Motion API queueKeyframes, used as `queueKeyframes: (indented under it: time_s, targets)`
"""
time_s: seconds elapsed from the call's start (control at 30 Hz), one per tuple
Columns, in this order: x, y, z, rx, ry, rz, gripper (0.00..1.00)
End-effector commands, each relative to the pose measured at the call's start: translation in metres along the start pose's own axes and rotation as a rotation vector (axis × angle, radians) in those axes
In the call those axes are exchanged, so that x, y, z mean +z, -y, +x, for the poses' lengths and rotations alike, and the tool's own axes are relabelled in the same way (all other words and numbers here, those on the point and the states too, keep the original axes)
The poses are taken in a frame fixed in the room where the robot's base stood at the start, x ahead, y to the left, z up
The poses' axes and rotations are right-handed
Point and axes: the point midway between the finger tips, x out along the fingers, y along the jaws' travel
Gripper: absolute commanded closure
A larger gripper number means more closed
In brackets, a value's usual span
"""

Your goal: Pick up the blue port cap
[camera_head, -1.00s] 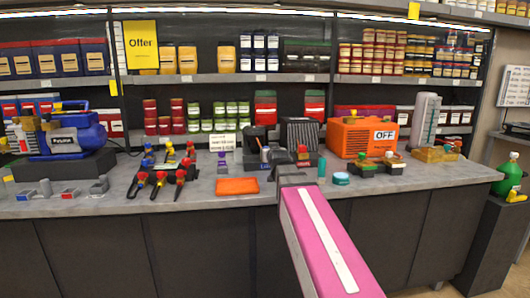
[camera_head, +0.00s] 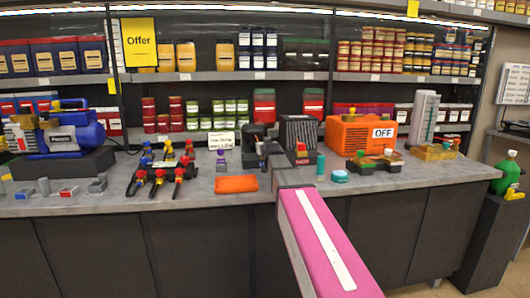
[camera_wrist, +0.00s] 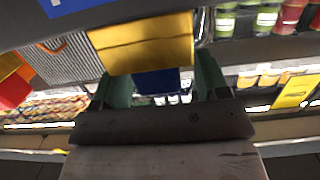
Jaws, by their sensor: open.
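The blue port cap (camera_wrist: 157,80) shows in the wrist view, on the end of a gold block (camera_wrist: 140,42). That view is upside down. My gripper (camera_wrist: 157,92) is open, with one green finger on each side of the cap. I cannot tell whether the fingers touch it. In the head view my gripper (camera_head: 268,153) is small, at the dark ribbed pump unit (camera_head: 299,132) in the middle of the bench. The cap cannot be made out there behind my gripper.
A red part (camera_head: 302,150) sits close to the right of my gripper. An orange machine marked OFF (camera_head: 361,135) stands to the right.

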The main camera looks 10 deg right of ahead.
Motion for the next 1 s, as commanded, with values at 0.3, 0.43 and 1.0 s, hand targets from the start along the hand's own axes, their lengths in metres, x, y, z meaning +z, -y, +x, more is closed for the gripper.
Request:
queueKeyframes:
  time_s: [0.3,0.43,1.0]
  targets:
    - [0.0,0.0,0.001,0.0,-0.001,0.0,0.64]
    - [0.0,0.0,0.001,0.0,-0.001,0.0,0.86]
    - [-0.018,0.0,-0.002,0.0,-0.002,0.0,0.86]
